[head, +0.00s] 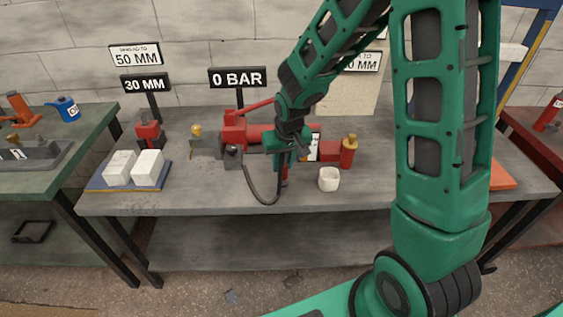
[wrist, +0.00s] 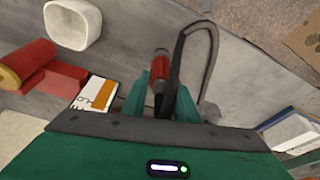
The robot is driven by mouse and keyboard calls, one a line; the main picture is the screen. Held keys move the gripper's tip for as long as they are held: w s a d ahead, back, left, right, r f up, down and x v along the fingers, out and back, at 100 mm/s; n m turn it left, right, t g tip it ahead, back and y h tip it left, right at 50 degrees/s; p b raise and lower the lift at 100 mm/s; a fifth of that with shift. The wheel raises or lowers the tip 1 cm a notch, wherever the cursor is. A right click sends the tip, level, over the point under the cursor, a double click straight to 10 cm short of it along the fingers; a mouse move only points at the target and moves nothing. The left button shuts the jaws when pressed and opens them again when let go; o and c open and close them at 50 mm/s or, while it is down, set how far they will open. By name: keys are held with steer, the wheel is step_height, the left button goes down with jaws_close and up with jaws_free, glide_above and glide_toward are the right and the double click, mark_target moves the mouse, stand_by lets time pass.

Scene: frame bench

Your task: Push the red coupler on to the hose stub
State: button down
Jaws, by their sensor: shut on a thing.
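My gripper (head: 284,158) is low over the middle of the grey bench. In the wrist view its two green fingers (wrist: 160,92) are closed on the red coupler (wrist: 160,72), which has dark ends. In the head view only a little red of the coupler (head: 284,173) shows below the fingers.
A red pump (head: 234,132) with a lever, a dark block (head: 234,157) and a "0 BAR" sign (head: 238,78) stand left of my gripper. A white cup (head: 329,179) and a red cylinder with a brass top (head: 348,153) are close right. White blocks (head: 148,163) sit far left.

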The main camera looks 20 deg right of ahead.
steer(key=shift+f, duration=0.7)
steer(key=c, duration=1.3)
jaws_free()
steer(key=shift+c, duration=0.2)
steer(key=v, duration=1)
steer(key=shift+r, duration=0.3)
steer(key=shift+s, duration=0.1)
